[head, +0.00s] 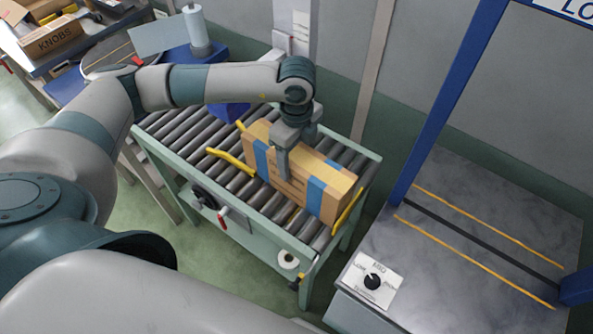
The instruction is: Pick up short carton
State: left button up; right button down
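The short carton (325,174), a brown box with blue bands, lies lengthwise on the roller conveyor (170,139). My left gripper (285,160) points down over the carton's middle. One finger shows against the near side of the carton. The other finger is hidden, so I cannot tell whether the gripper is closed on the carton or only around it. The carton appears to rest on the rollers. My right gripper is not in view.
Yellow guides (232,160) flank the carton. A blue object (229,111) sits behind it on the rollers. At the right are a grey bench (460,205) with a dial panel (372,281) and a blue post (450,90). A "KNOBS" box (53,37) stands upper left.

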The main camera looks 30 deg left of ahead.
pick_arm(q)
grip_shut()
jog(key=shift+r, duration=0.15)
notch_tip(320, 180, up, 8)
jog(key=p, duration=0.5)
jog(key=shift+r, duration=0.2)
jog(key=shift+r+p, duration=0.45)
jog(key=shift+r, duration=0.25)
